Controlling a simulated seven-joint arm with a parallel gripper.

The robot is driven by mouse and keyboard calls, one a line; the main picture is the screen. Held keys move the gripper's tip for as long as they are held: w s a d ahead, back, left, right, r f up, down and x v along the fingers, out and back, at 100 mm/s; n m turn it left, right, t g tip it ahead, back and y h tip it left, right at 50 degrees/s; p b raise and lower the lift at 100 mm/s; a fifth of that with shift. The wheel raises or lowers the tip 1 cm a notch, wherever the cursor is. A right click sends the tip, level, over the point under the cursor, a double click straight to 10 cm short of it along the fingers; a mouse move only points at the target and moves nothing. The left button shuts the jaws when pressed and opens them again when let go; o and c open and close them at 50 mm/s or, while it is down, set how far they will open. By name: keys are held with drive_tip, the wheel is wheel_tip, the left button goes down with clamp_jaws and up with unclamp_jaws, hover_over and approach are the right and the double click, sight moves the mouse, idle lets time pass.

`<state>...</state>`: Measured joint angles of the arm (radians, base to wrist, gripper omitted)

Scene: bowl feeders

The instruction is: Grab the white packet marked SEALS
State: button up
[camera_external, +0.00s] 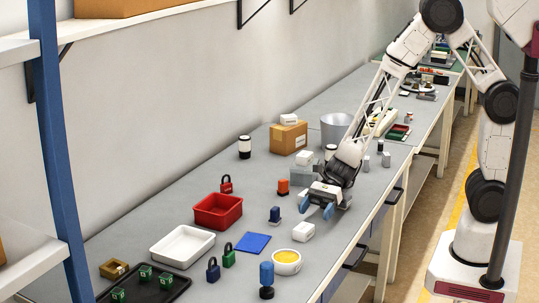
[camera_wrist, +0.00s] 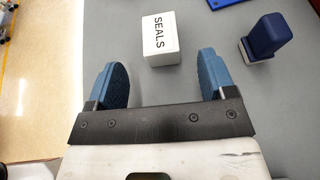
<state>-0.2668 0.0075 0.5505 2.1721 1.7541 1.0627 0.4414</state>
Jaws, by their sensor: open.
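The white packet marked SEALS (camera_wrist: 160,45) is a small box-like block lying on the grey bench in the wrist view. Its black lettering faces up. It lies just beyond my gripper (camera_wrist: 163,72), roughly centred between the two blue fingertips and apart from them. In the external view a white block (camera_external: 303,232) in front of my gripper (camera_external: 316,208) matches it, but its lettering cannot be read there. My gripper is open and empty, low over the bench.
A dark blue block on a pale base (camera_wrist: 264,40) stands right of the packet. A blue flat sheet (camera_external: 253,243), a yellow-filled bowl (camera_external: 287,268), a red bin (camera_external: 218,222) and a white tray (camera_external: 181,259) lie nearby. The bench edge is close, at left in the wrist view.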

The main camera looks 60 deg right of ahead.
sight(305, 226)
drive_tip(key=shift+x, duration=1.25)
drive_tip(key=shift+a, duration=0.1)
drive_tip(key=shift+x, duration=2.55)
drive_tip(key=c, duration=1)
